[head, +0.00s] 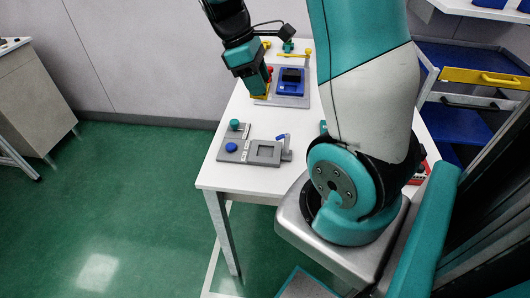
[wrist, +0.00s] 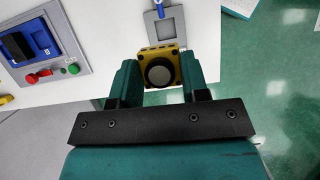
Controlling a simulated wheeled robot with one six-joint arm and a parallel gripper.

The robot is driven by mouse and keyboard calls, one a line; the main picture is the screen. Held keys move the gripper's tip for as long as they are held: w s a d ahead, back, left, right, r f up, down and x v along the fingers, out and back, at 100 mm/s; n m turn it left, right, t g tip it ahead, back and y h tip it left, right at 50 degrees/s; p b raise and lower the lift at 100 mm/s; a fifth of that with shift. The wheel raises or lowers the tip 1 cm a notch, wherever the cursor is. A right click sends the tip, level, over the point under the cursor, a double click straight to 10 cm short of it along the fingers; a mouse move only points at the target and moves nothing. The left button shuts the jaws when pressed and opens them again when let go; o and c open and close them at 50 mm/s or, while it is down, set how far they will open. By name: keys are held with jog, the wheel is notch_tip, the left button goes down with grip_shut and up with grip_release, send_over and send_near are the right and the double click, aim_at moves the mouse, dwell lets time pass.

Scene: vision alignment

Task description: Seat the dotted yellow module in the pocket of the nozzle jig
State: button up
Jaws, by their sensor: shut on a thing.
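My gripper (wrist: 160,76) is shut on a yellow module (wrist: 147,52) with a dark rim and a pale round face; small dark marks show along its edge. In the head view, my gripper (head: 259,90) is above the white table, with only a sliver of yellow showing at its tip. A grey jig plate (head: 238,154) with a square, empty-looking pocket (head: 267,151) lies nearer the table's front. It also shows at the top of the wrist view (wrist: 152,27), beyond the module. I cannot read its labels.
A blue fixture (head: 282,88) with a black part stands on a grey base beside my gripper. The jig has a blue lever (head: 280,137), a blue knob (head: 231,147) and a green knob (head: 234,124). White table (head: 225,182) is bare in front of it.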

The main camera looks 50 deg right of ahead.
jog(key=shift+s+d+r, duration=0.25)
jog(key=shift+s, duration=0.2)
notch_tip(320, 180, down, 20)
jog(key=shift+s+r+b, duration=0.1)
jog(key=shift+r+b, duration=0.15)
jog(key=shift+b, duration=0.6)
jog(key=shift+f, duration=0.15)
jog(key=o, duration=0.9)
